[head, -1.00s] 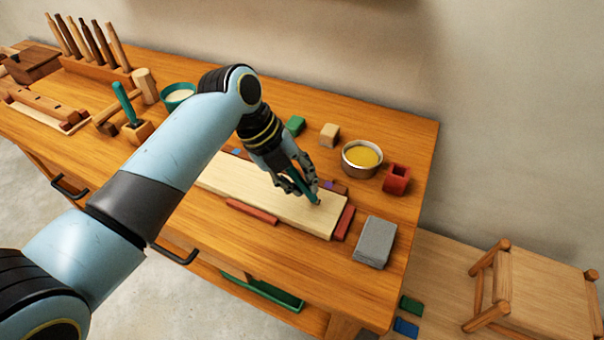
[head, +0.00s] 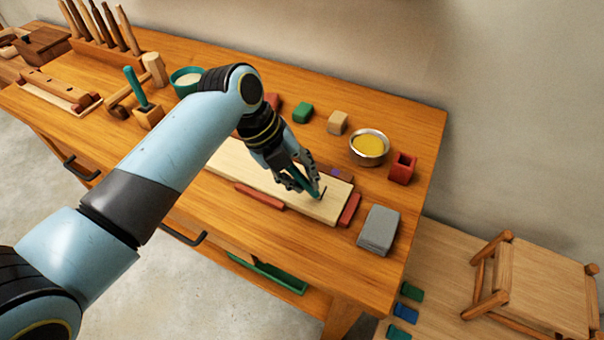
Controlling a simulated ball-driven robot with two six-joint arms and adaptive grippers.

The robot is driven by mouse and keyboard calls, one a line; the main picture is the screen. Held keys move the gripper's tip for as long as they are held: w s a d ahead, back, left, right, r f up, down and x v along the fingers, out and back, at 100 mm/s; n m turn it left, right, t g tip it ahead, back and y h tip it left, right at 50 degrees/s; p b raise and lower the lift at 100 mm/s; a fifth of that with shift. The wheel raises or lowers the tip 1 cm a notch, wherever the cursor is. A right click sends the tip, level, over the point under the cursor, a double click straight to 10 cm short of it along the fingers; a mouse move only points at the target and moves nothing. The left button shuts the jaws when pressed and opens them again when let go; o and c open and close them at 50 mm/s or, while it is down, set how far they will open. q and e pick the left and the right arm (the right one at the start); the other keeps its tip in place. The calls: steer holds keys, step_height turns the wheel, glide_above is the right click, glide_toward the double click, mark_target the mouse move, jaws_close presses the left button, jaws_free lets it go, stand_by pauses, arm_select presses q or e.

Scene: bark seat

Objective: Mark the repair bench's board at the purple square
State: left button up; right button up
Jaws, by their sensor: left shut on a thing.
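The pale wooden board (head: 232,160) lies on the repair bench (head: 215,215). The small purple square (head: 336,172) shows on a brown strip along the board's back edge, near its right end. My left gripper (head: 306,184) is over the board's right end, shut on a teal marking tool (head: 297,174) held tilted. The tool's tip is at the board's surface, in front of the purple square. A short dark line (head: 324,190) shows beside the tip. The fingers partly hide the tool and the back strip. My right gripper is not in view.
Red strips lie at the board's front (head: 260,196) and right end (head: 349,209). A grey block (head: 378,230), a bowl with yellow contents (head: 369,147) and a red hollow block (head: 402,168) stand to the right. A stool (head: 540,285) stands beyond the bench's right end.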

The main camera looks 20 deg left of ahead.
arm_select(q)
step_height(320, 180, up, 6)
steer(key=p, duration=0.4)
steer(key=shift+p, duration=0.4)
stand_by(0.3)
